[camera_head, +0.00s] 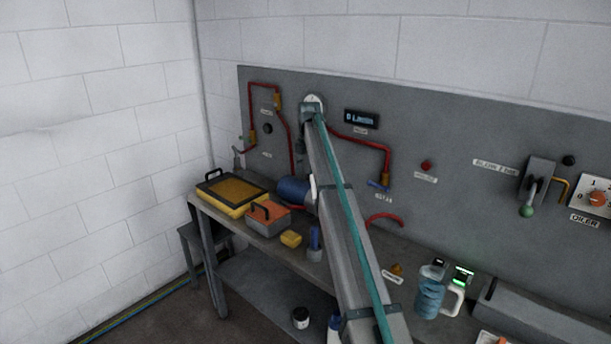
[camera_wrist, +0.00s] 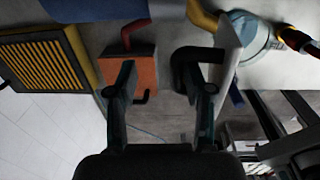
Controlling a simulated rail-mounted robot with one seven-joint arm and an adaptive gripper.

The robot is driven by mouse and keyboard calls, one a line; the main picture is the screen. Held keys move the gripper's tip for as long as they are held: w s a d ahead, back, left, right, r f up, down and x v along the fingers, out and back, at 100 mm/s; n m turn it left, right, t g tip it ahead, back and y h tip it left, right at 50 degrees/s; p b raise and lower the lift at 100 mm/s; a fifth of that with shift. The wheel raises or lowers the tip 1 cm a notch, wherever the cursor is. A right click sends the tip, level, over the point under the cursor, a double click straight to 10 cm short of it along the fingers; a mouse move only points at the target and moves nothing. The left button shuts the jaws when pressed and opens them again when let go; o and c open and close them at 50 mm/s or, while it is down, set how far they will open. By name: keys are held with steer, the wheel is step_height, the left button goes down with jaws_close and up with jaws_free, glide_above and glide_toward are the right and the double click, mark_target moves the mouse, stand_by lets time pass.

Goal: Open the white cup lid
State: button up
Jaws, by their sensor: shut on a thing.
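In the wrist view my gripper (camera_wrist: 165,85) has its two dark fingers spread on either side of the middle. A black curved handle (camera_wrist: 188,58) is at the right finger and seems joined to a pale, flat white piece (camera_wrist: 228,50), seen nearly edge-on, likely the white lid. The exact contact is hard to make out. A pale round container (camera_wrist: 250,32) shows just right of the white piece; whether they touch is unclear. In the head view a small white piece (camera_head: 312,187) shows beside my arm, which hides most of the gripper.
A blue jug (camera_head: 430,297) stands to the right. Red pipes (camera_head: 375,148) run along the grey wall panel.

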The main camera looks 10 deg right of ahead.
step_height(320, 180, up, 10)
steer(key=shift+s+r, duration=0.15)
steer(key=shift+s, duration=0.05)
stand_by(0.3)
